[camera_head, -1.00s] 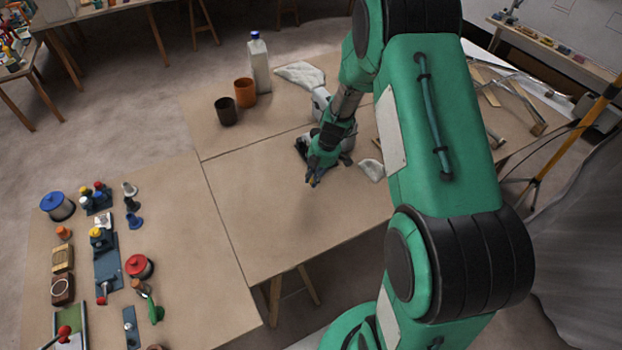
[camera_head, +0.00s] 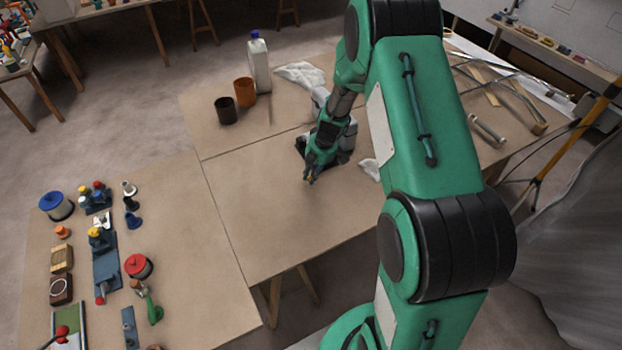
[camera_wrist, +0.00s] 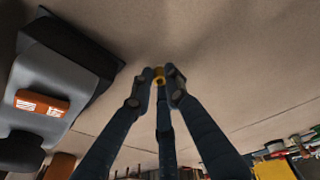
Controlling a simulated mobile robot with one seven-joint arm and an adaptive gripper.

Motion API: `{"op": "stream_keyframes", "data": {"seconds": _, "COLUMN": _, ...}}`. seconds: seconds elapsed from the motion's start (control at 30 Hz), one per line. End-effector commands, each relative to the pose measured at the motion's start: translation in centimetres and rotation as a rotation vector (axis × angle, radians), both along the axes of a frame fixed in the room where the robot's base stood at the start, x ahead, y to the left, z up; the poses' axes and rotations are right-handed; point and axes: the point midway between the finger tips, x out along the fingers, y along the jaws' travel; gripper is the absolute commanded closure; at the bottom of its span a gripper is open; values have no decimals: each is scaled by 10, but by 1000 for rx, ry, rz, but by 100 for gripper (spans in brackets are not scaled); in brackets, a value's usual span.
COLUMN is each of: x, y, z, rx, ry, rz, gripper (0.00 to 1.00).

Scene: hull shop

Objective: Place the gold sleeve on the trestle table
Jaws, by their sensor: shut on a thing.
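The gold sleeve (camera_wrist: 158,76) is a small yellow-gold ring between my fingertips in the wrist view. My gripper (camera_head: 310,179) is shut on it, with its fingers converging around the sleeve. In the head view my gripper points down over the trestle table (camera_head: 265,230), around the middle of its brown top. The sleeve is too small to make out there. I cannot tell how far it is above the tabletop, or whether it touches.
A grey machine with a black base (camera_wrist: 60,85) stands close beside my gripper. Several tools and parts lie on the left table. The front of the trestle table is clear.

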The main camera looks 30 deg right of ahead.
Motion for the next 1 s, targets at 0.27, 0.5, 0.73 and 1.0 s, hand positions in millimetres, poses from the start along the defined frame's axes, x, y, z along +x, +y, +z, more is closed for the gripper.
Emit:
{"op": "stream_keyframes", "data": {"seconds": 0.27, "x": 1, "y": -1, "z": -12, "rx": -1, "ry": -2, "rz": 1, "gripper": 100}}
{"op": "stream_keyframes", "data": {"seconds": 0.5, "x": 1, "y": 0, "z": -13, "rx": -1, "ry": -2, "rz": 0, "gripper": 100}}
{"op": "stream_keyframes", "data": {"seconds": 0.73, "x": 0, "y": 0, "z": -15, "rx": -1, "ry": -1, "rz": 1, "gripper": 67}}
{"op": "stream_keyframes", "data": {"seconds": 1.0, "x": 0, "y": 0, "z": -15, "rx": -1, "ry": -1, "rz": 1, "gripper": 67}}
